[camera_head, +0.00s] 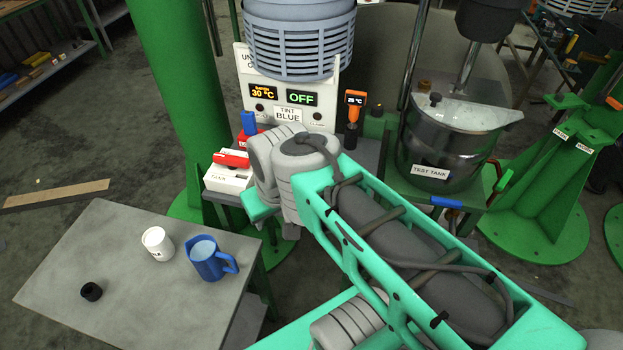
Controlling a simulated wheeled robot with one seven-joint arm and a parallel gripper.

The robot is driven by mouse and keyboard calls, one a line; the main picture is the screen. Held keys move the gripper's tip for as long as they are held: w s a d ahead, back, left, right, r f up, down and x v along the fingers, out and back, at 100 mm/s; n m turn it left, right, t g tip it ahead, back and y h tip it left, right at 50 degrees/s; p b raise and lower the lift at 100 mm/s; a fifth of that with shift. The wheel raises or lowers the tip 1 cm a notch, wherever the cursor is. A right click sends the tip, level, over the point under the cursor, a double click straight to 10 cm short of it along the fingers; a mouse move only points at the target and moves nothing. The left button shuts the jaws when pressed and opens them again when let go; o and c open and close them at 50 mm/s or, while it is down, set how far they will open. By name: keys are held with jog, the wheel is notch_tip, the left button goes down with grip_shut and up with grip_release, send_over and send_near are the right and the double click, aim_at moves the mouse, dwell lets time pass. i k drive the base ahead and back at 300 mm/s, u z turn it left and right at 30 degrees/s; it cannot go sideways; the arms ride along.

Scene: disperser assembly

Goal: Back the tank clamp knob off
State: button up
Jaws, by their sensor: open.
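The steel test tank (430,140) stands right of the control panel, labelled TEST TANK and partly covered by a pale lid. A small dark knob (435,99) sits at the lid's left edge. A blue bar (446,202) is at the tank's front base, and a red-orange part (503,180) is to its right. I cannot tell for sure which of these is the clamp knob. My arm reaches from the lower right toward the panel's front. My gripper is hidden behind my arm's links, so its jaws do not show.
The control panel (292,92) reads OFF. A red-handled white box (229,172) and an orange-topped probe (354,110) flank my arm. A grey table (120,300) holds a white cup (158,243), a blue mug (208,259) and a black ring (91,291). A green column (175,90) stands left.

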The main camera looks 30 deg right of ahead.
aim_at(376, 111)
jog(key=z, duration=1.3)
